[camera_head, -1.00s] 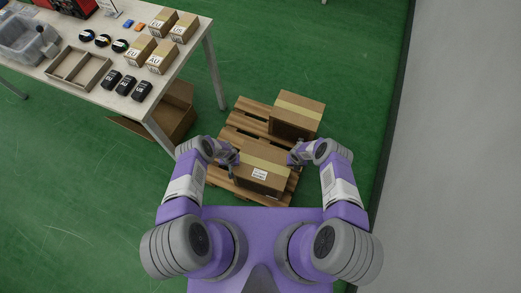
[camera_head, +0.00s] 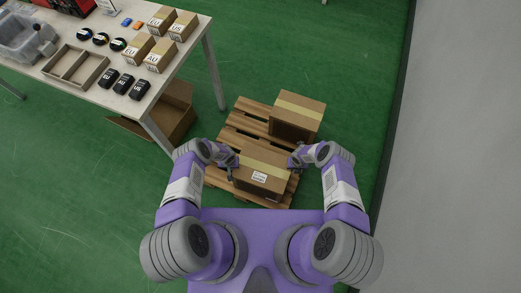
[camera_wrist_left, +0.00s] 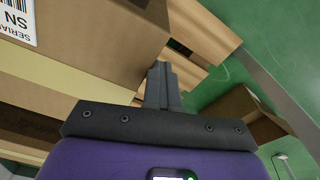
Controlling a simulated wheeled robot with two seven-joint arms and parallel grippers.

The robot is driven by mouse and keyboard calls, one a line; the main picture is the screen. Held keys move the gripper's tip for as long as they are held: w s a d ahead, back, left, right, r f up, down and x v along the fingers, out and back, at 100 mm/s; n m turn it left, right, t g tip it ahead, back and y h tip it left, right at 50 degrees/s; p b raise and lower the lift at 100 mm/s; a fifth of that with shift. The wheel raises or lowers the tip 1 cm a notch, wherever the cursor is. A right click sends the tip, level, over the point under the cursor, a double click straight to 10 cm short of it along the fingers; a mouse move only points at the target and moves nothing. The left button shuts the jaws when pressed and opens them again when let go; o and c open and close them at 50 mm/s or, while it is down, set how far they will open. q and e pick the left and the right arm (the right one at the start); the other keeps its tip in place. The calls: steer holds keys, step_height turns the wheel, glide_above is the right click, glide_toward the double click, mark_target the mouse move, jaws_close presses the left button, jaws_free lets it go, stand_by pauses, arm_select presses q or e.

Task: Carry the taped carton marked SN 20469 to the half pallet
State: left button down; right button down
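A brown taped carton (camera_head: 266,165) with a white label is between my two grippers, over the near part of the wooden half pallet (camera_head: 232,137). The label's number is too small to read in the head view. I cannot tell whether the carton rests on the slats. My left gripper (camera_head: 231,165) is at the carton's left side, and my right gripper (camera_head: 296,163) is at its right side. In the left wrist view the left fingers (camera_wrist_left: 163,85) look shut together beside the carton wall (camera_wrist_left: 100,40), with part of a serial label showing. The right fingertips are too small to judge.
Another taped carton (camera_head: 298,115) stands on the far part of the pallet. A table (camera_head: 110,60) with small boxes and a tray is at the upper left. An open cardboard box (camera_head: 170,112) is on the floor under it. A grey wall (camera_head: 460,150) is at the right.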

arm_select(q)
steer(key=c, duration=1.8)
jaws_free()
steer(key=shift+w+a+r, duration=0.1)
steer(key=shift+a+r, duration=0.05)
steer(key=shift+a, duration=0.4)
steer(key=o, duration=0.4)
steer(key=shift+a, duration=0.55)
arm_select(e)
steer(key=shift+d+r, duration=0.1)
steer(key=shift+d, duration=0.95)
steer(key=c, duration=1.4)
jaws_free()
steer(key=shift+d, duration=0.1)
arm_select(q)
step_height(320, 180, up, 12)
steer(key=shift+s, duration=0.4)
arm_select(e)
step_height(320, 180, up, 12)
steer(key=shift+s, duration=0.4)
